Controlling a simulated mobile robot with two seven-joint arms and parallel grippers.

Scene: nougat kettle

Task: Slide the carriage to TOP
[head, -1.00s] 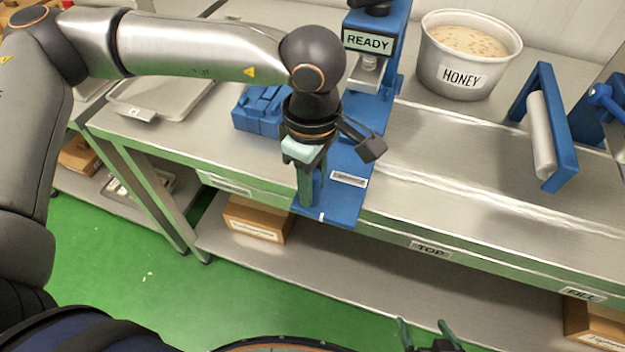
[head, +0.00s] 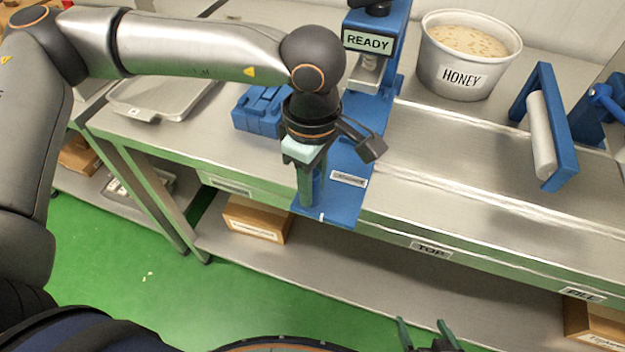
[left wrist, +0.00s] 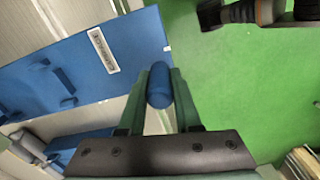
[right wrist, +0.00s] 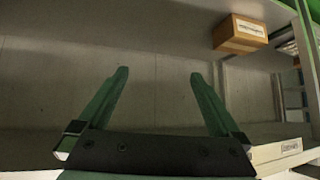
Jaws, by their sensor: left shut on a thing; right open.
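The blue carriage plate (head: 338,205) lies on the steel bench and sticks out over its front edge, left of the TOP label (head: 431,250). It also shows in the left wrist view (left wrist: 85,75) with a white label. A round blue knob (left wrist: 158,86) stands at its front edge. My left gripper (head: 308,190) points down and is shut on this knob; the fingers lie on both sides of it in the left wrist view. My right gripper (head: 424,326) is open and empty, low in front of the bench. In the right wrist view it faces the lower shelf.
A FILL label (head: 582,294) is on the bench edge farther right. A READY sign (head: 367,40) is on the blue stand behind the carriage. A HONEY tub (head: 463,72) and a blue roller frame (head: 548,130) stand on the right. The bench front right of the carriage is clear.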

